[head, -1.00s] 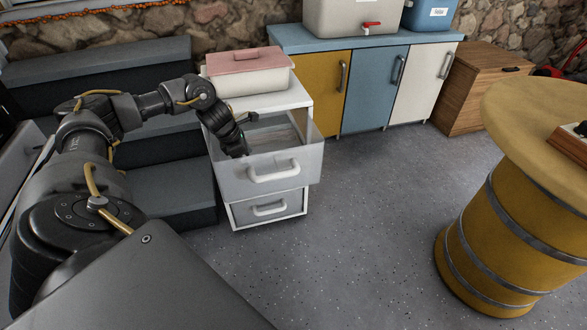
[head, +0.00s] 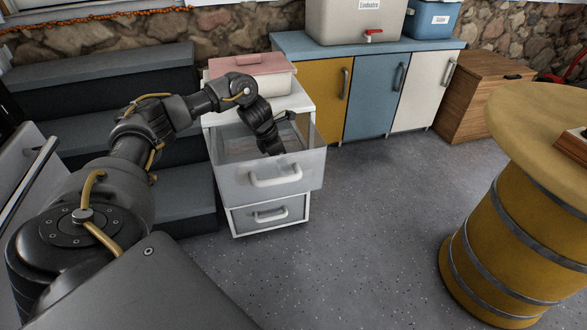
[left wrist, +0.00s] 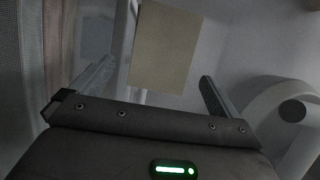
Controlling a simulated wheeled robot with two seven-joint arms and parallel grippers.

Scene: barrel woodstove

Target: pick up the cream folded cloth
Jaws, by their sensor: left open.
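The cream folded cloth (left wrist: 165,47) shows in the left wrist view as a flat beige rectangle, ahead of and between the fingers of my left gripper (left wrist: 157,74). The fingers are apart and do not visibly touch it. In the head view my left gripper (head: 275,146) points down into the open top drawer (head: 232,182) of the white drawer unit, near its right side. I cannot make out the cloth in the head view; the arm and drawer front hide part of the inside. My right gripper is not in view.
The drawer front has a white handle (head: 275,177), and a shut lower drawer (head: 262,215) is below. A pink-lidded box (head: 222,69) stands on the unit. Dark steps (head: 120,70) are at the left. A yellow barrel table (head: 525,230) is at the right, with clear floor between.

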